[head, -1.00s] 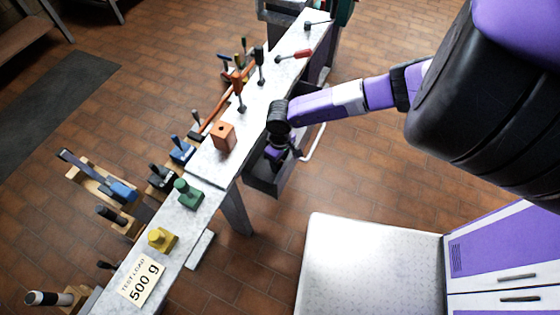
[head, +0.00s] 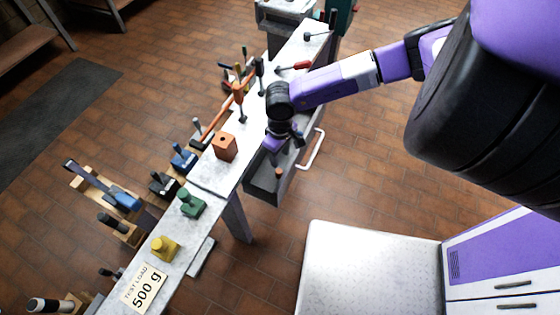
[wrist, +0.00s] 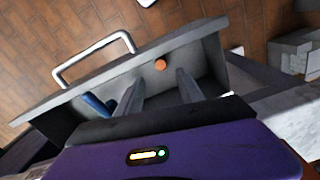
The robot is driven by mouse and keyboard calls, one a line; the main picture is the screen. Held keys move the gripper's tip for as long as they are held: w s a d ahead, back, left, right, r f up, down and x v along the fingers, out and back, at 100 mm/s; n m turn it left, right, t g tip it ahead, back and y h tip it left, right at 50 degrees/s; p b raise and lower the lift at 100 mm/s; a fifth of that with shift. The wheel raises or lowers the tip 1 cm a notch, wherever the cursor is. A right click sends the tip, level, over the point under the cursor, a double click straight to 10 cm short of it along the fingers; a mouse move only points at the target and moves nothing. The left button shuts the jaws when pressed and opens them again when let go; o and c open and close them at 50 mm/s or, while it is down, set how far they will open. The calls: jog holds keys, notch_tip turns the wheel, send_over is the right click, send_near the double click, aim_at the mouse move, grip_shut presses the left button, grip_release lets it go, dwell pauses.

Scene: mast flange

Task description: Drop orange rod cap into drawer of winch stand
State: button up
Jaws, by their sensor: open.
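The orange rod cap (head: 278,173) is in the open drawer (head: 262,187) of the winch stand (head: 226,173). In the wrist view the cap (wrist: 160,64) shows as a small orange round inside the drawer (wrist: 205,40), beyond my fingertips and apart from them. My gripper (head: 290,140) is over the drawer's far part in the head view. In the wrist view its two grey fingers (wrist: 160,80) are spread with nothing between them. A blue item (wrist: 97,106) lies in the drawer left of the fingers, partly hidden.
An orange block with a hole (head: 224,147), a green block (head: 191,203) and a yellow block (head: 165,247) stand on the narrow top. Upright tools (head: 240,100) line its far left side. The drawer's white handle (head: 313,152) juts out over free floor.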

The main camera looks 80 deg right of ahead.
jog(key=shift+r, duration=1.4)
